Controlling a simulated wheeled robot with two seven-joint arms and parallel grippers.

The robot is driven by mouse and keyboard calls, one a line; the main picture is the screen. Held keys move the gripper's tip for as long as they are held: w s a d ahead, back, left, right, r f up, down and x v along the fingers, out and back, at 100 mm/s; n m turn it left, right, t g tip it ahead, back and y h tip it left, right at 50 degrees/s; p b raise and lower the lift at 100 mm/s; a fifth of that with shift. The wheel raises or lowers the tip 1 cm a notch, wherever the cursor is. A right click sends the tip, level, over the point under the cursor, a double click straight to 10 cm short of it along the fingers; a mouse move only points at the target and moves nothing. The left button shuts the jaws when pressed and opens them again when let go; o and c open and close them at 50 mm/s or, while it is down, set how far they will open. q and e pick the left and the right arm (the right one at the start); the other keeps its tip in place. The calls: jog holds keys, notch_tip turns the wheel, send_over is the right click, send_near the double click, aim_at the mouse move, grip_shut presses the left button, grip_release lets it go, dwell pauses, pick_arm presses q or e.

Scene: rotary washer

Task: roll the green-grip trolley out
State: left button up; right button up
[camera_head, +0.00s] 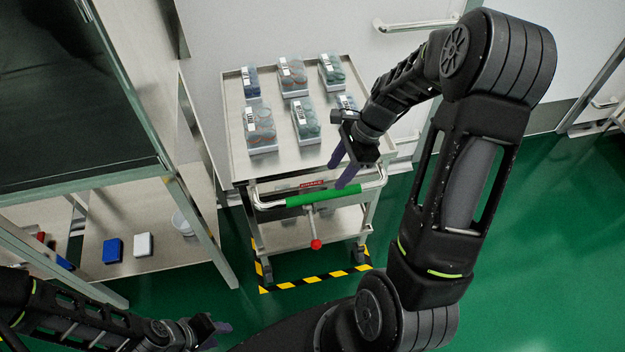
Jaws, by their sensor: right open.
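The steel trolley (275,168) stands against the white wall, its push handle facing me. The green grip (322,195) wraps the middle of the handle bar. A red label (311,183) sits just behind the grip, and a red knob (316,244) on a lever hangs below it. My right gripper (338,177) is open and empty over the trolley's front right edge, with its purple fingers just above and behind the right part of the grip. I cannot tell if a finger touches it. My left gripper (213,335) is low at the bottom edge, away from the trolley; its jaws are unclear.
Several clear-lidded containers (259,128) stand on the trolley top. Yellow-black floor tape (312,280) marks the trolley's bay. A steel bench at left carries a blue box (113,250), a white box (144,245) and a white cup (182,223). Green floor lies clear in front and right.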

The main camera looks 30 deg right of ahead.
aim_at(326, 192)
jog(key=shift+s+a+r+m, duration=0.1)
jog(key=shift+s+m, duration=0.2)
jog(key=shift+s, duration=0.05)
jog(key=shift+w, duration=0.15)
jog(key=shift+x, duration=3.95)
jog(key=shift+c, duration=0.3)
grip_shut()
